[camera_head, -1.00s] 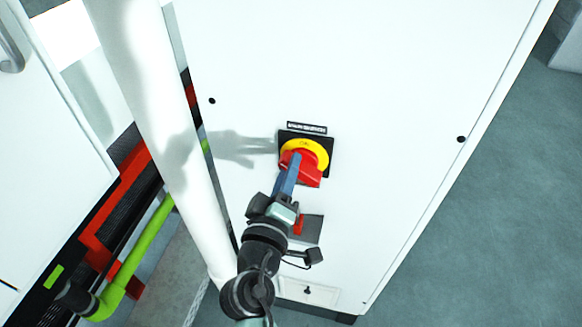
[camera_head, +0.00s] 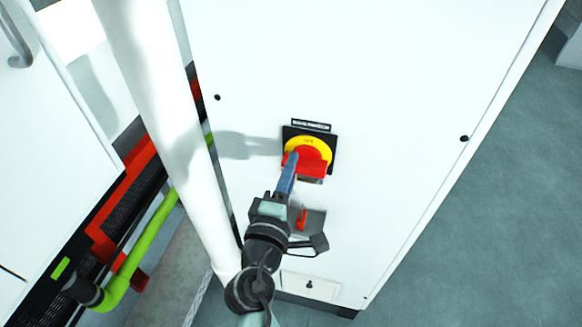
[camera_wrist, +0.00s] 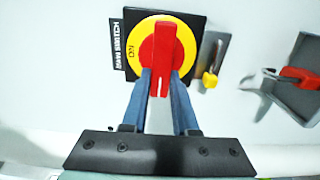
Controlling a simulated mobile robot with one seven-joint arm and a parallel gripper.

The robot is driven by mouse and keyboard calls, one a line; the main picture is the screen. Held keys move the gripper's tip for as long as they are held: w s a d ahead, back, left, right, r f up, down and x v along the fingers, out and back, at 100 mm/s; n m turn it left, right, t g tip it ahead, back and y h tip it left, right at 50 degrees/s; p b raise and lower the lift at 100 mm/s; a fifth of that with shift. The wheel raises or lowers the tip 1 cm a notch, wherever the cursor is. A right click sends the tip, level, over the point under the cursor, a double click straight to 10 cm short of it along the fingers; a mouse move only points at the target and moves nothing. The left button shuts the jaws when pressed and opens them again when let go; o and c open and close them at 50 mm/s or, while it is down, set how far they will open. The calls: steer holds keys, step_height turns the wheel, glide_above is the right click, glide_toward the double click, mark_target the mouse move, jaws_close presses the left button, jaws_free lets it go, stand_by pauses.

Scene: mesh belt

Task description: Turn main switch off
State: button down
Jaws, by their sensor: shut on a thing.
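The main switch has a red handle (camera_head: 312,164) on a yellow disc (camera_head: 303,144) and a black square plate (camera_head: 331,140), mounted on a white cabinet front. In the wrist view, the red handle (camera_wrist: 159,45) stands upright in the picture on the yellow disc (camera_wrist: 133,75), with "ON" at the disc's left and a black label (camera_wrist: 118,46) beside the plate. My gripper (camera_wrist: 162,75) has its two blue fingers on either side of the handle's lower end, shut on it. In the head view, my gripper (camera_head: 289,165) reaches the switch from below and hides part of the handle.
A grey bracket with a red part (camera_head: 301,220) sits below the switch, close to my wrist. A small yellow part (camera_wrist: 209,79) lies beside the plate. A white post (camera_head: 160,110) and a green pipe (camera_head: 150,240) stand left. Floor (camera_head: 490,220) is clear at right.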

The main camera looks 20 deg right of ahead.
stand_by(0.3)
steer(key=c, duration=0.7)
jaws_free()
steer(key=b+v, duration=0.3)
steer(key=v, duration=1)
steer(key=shift+a, duration=0.1)
